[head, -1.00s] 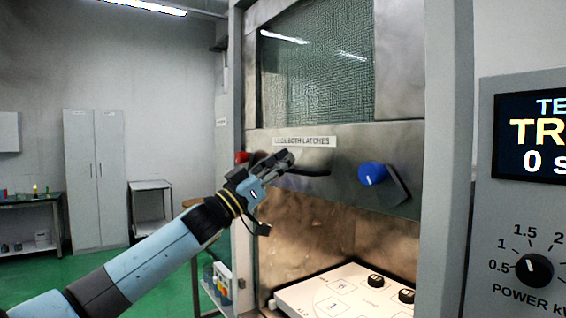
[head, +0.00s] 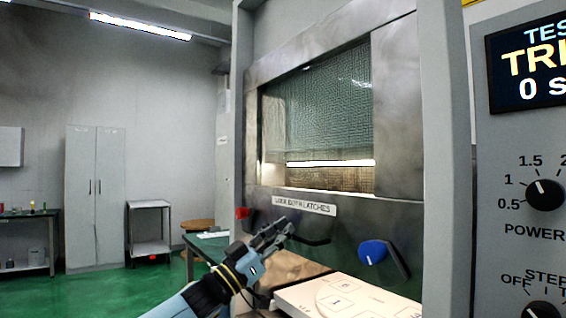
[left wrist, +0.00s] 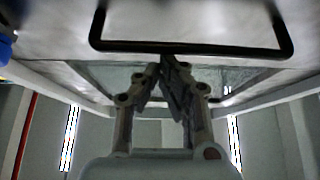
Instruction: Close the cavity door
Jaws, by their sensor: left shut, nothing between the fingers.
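The cavity door (head: 340,222) is a metal panel with a mesh window (head: 320,110) and a label about both latches. It is partly lowered, with an opening still below it. A black bar handle (head: 312,241) is on its lower part and also shows across the top of the left wrist view (left wrist: 190,47). A red latch (head: 242,213) is at the left and a blue latch knob (head: 373,251) at the right. My left gripper (head: 278,228) is shut and empty, its tips at the handle's left end; I cannot tell whether they touch it. My right gripper is not in view.
A white numbered tray (head: 345,298) lies in the opening below the door. A control panel (head: 520,190) with dials and a screen stands at the right.

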